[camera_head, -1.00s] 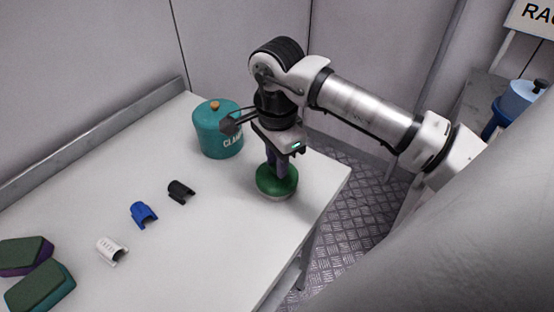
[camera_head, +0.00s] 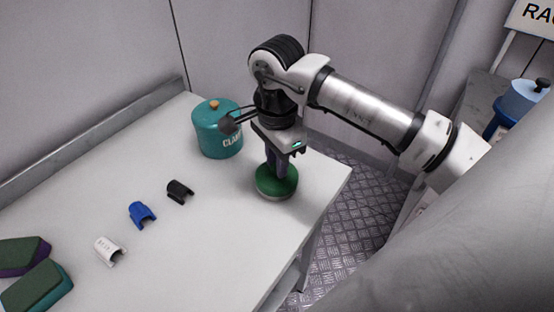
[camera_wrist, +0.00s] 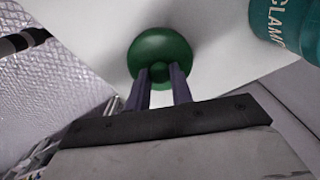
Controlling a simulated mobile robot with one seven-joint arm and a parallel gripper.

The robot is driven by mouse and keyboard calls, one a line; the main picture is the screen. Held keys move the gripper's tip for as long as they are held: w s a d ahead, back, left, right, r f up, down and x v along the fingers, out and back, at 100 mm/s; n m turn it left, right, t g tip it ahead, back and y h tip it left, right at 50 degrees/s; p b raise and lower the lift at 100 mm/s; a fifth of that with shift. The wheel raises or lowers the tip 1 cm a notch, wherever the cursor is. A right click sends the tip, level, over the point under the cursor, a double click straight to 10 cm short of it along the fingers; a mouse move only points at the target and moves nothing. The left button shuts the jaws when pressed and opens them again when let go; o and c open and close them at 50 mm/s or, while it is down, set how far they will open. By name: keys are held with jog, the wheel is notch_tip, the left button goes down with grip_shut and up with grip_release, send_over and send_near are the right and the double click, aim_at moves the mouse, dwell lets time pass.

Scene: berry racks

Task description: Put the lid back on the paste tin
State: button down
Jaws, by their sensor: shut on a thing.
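A green lid (camera_head: 277,184) with a round knob lies over a low pale tin (camera_head: 274,197) near the right edge of the white table. Only a thin band of the tin shows below the lid. My gripper (camera_head: 277,172) points straight down from above, shut on the lid's knob. In the wrist view the lid (camera_wrist: 160,50) is seen from above, with the knob between the fingertips of my gripper (camera_wrist: 161,75). The lid hides the tin there, so I cannot tell whether it is fully seated.
A teal pot labelled CLAMPS (camera_head: 217,130) stands close behind to the left. Black (camera_head: 180,191), blue (camera_head: 142,214) and white (camera_head: 109,250) clips lie on the table (camera_head: 215,235). Green-topped sponges (camera_head: 38,287) lie at front left. The table's right edge is close to the tin.

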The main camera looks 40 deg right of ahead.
jog(key=c, duration=0.7)
grip_release()
jog(key=shift+r, duration=0.15)
jog(key=shift+r+p, duration=1.75)
jog(key=shift+r, duration=1.6)
grip_shut()
